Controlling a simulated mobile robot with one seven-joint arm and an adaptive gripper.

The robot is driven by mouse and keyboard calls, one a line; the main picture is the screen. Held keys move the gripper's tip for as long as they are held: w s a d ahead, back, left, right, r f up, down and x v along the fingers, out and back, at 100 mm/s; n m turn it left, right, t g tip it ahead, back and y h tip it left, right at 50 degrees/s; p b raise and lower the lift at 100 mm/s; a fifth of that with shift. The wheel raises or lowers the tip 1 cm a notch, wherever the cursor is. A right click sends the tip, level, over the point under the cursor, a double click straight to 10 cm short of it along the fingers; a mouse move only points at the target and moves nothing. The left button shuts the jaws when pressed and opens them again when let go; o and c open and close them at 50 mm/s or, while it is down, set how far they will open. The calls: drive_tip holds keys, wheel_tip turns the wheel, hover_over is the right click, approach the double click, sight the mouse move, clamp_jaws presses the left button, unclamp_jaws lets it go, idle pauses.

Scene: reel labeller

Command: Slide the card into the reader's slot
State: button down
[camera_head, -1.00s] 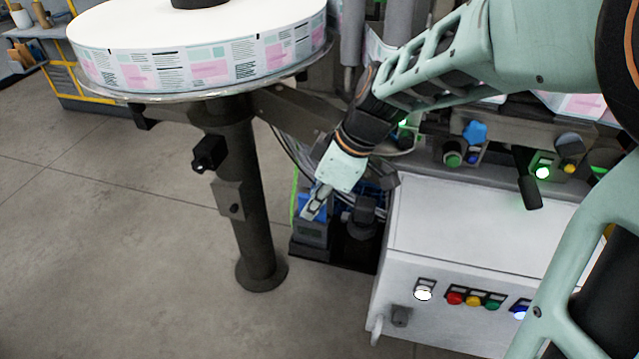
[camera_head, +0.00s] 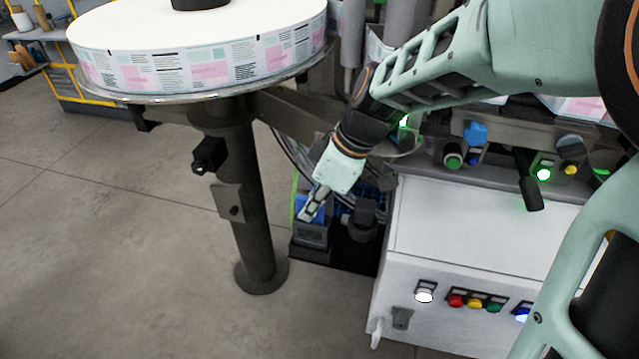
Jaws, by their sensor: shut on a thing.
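My gripper (camera_head: 309,213) reaches down and to the left, its pale fingers shut on the card, which is too small and covered to make out clearly. The reader (camera_head: 311,236) is a small dark grey box beside the support column, with its front low in the picture. The fingertips are at the reader's upper part. Blue surface (camera_head: 301,203) shows on both sides of the fingers; I cannot tell whether it is card or reader. The slot is hidden, so I cannot tell if the card touches it.
A large label reel (camera_head: 200,60) on a dark column (camera_head: 245,220) stands to the left. A white cabinet (camera_head: 480,240) with coloured buttons stands to the right. Cables and a dark fitting (camera_head: 362,222) crowd the right of the reader. Open floor (camera_head: 110,260) lies at left.

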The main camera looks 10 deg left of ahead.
drive_tip(key=shift+f, duration=0.15)
drive_tip(key=shift+f+b, duration=0.15)
drive_tip(key=shift+b, duration=0.15)
drive_tip(key=shift+s+d+r, duration=0.15)
drive_tip(key=shift+r, duration=0.15)
drive_tip(key=c, duration=2)
unclamp_jaws()
drive_tip(key=v, duration=0.7)
drive_tip(key=shift+d+r, duration=0.1)
drive_tip(key=shift+r, duration=0.2)
